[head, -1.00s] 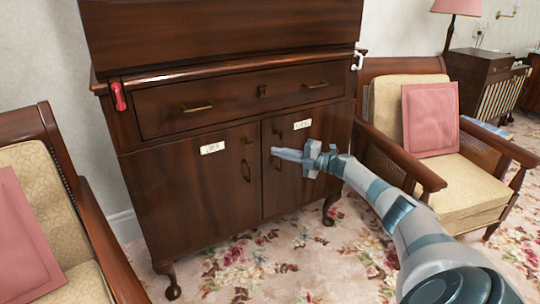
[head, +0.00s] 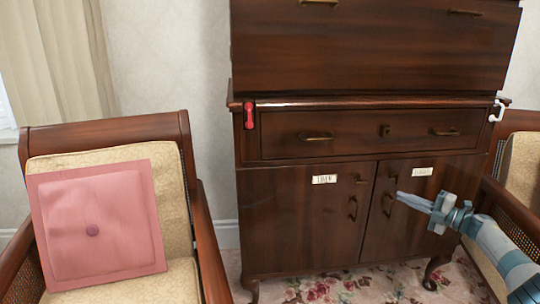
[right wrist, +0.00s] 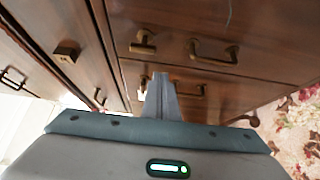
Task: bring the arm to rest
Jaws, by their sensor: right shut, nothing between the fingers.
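My right gripper (head: 402,196) reaches in from the right of the head view, in front of the right cabinet door. Its fingers are together with nothing between them. In the right wrist view the shut fingers (right wrist: 161,84) point toward the dark wooden cabinet (head: 300,215) and its brass handles; I cannot tell how far they are from the door. Both cabinet doors look shut. My left gripper is not in view.
An armchair with a pink cushion (head: 98,222) stands left of the cabinet. Another armchair (head: 522,170) stands close at its right, beside my arm. A red item (head: 249,116) and a white item (head: 497,110) are at the cabinet's upper corners. Flowered carpet (head: 350,288) lies in front.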

